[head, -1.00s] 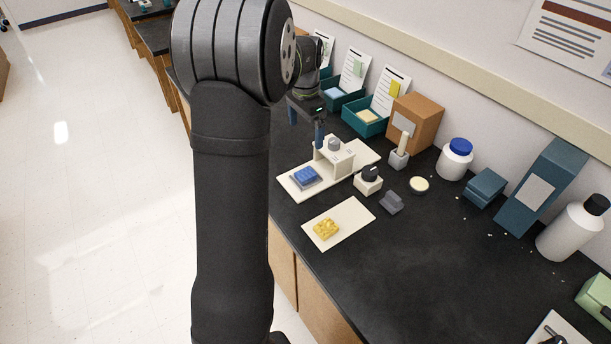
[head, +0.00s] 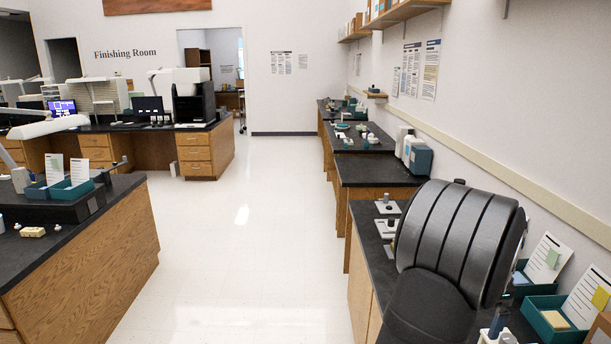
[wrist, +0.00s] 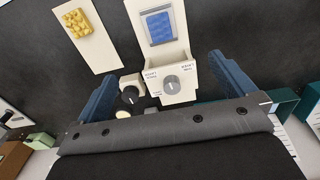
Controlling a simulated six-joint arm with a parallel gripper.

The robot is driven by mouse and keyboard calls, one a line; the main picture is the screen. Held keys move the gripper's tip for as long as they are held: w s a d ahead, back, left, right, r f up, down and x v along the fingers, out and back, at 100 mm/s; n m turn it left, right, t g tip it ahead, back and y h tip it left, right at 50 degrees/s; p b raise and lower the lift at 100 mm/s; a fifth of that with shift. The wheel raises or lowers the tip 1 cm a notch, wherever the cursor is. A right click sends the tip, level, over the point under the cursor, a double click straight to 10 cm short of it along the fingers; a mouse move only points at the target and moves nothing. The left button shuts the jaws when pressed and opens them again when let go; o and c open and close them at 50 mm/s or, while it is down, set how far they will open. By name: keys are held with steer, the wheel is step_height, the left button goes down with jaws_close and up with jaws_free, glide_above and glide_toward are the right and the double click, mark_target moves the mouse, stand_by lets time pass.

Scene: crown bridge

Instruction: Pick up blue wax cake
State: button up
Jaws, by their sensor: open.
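In the wrist view, the blue wax cake (wrist: 158,27) is a ridged block lying on a grey pad. The pad is on a cream plate (wrist: 134,12) that has a raised block with a grey knob (wrist: 170,82) at its near end. My gripper (wrist: 165,68) is open, its two blue fingers spread on either side of the knob block. Nothing is between the fingers' grip, and the blue cake lies beyond the fingertips. In the head view the cake is out of sight, with my arm filling the lower right.
A yellow wax cake (wrist: 76,22) lies on a separate cream plate (wrist: 105,63) left of the blue one. A black-topped knob (wrist: 130,95) stands beside the knob block. In the head view, teal trays (head: 553,318) with cards stand right of my arm.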

steer(key=c, duration=0.7)
steer(key=f, duration=1.2)
steer(key=shift+w+a+f, duration=0.1)
steer(key=shift+a, duration=0.1)
steer(key=shift+d+f, duration=0.2)
steer(key=shift+f, duration=2.5)
